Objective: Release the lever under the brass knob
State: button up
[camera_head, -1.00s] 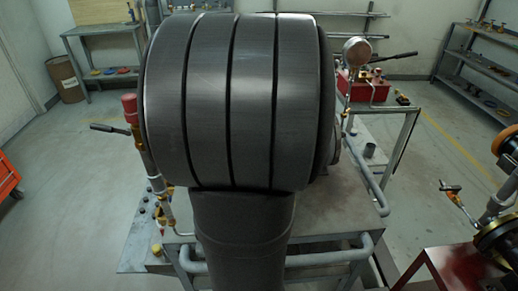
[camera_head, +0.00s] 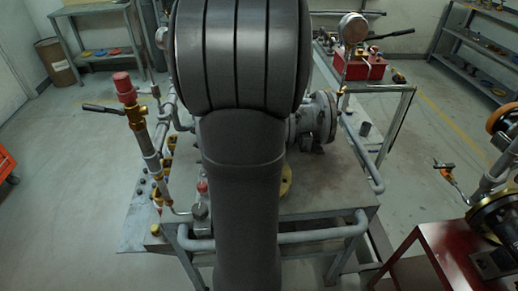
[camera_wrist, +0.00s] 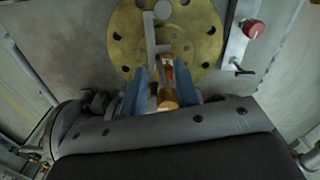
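In the wrist view my gripper (camera_wrist: 163,82) shows two blue fingers standing apart. A brass-coloured cylindrical piece, likely the brass knob (camera_wrist: 168,98), and the lower end of a grey bar, likely the lever (camera_wrist: 151,35), show between the fingers. I cannot tell whether either finger touches them. The bar lies across a round brass flange (camera_wrist: 205,42) with dark bolt holes. In the head view my arm hides the gripper and the lever; only an edge of the yellowish flange (camera_head: 287,181) shows beside it.
A red knob (camera_wrist: 253,28) on a metal plate stands right of the flange in the wrist view. In the head view, a red-capped pipe with a black handle (camera_head: 124,88) rises left of my arm. A grey flanged fitting (camera_head: 322,118) stands right. The grey bench (camera_head: 330,190) has bare top there.

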jog(key=shift+f, duration=0.45)
jog(key=shift+c, duration=0.2)
grip_shut()
jog(key=shift+w+d+n, duration=0.1)
jog(key=shift+d+n, duration=0.2)
jog(key=shift+n, duration=0.6)
jog(key=shift+o, duration=0.2)
grip_release()
